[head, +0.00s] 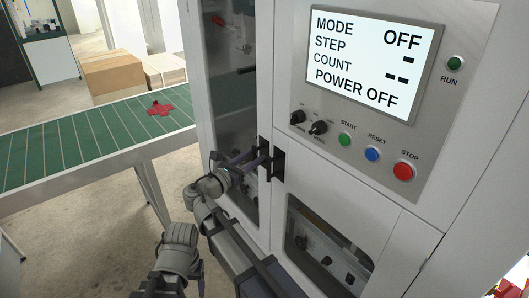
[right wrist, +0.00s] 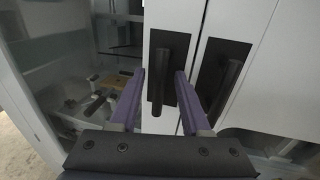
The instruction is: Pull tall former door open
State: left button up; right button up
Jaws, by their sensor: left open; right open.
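The tall former door (head: 231,85) is a white-framed door with a dark glass window, left of the control panel. It looks closed. Its black bar handle (right wrist: 157,85) sits on a black plate at the door's right edge. My right gripper (head: 262,158) is at the handle. In the right wrist view its purple fingers (right wrist: 158,92) are open, one on each side of the handle; I cannot tell whether they touch it. My left gripper (head: 172,286) is low at the bottom edge of the head view, away from the door; its fingers are hard to make out.
A second black handle (right wrist: 224,82) is close beside the right finger. The control panel (head: 355,100) reads POWER OFF. A green conveyor (head: 85,140) with a red flat piece (head: 160,107) stands at left. Cardboard boxes (head: 112,74) are behind it. A lower windowed door (head: 325,245) is below.

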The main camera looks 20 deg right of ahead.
jog(key=shift+w+d, duration=0.3)
jog(key=shift+d, duration=0.15)
jog(key=shift+s+a, duration=0.1)
jog(key=shift+a, duration=0.1)
jog(key=shift+d, duration=0.1)
grip_shut()
dwell(0.9)
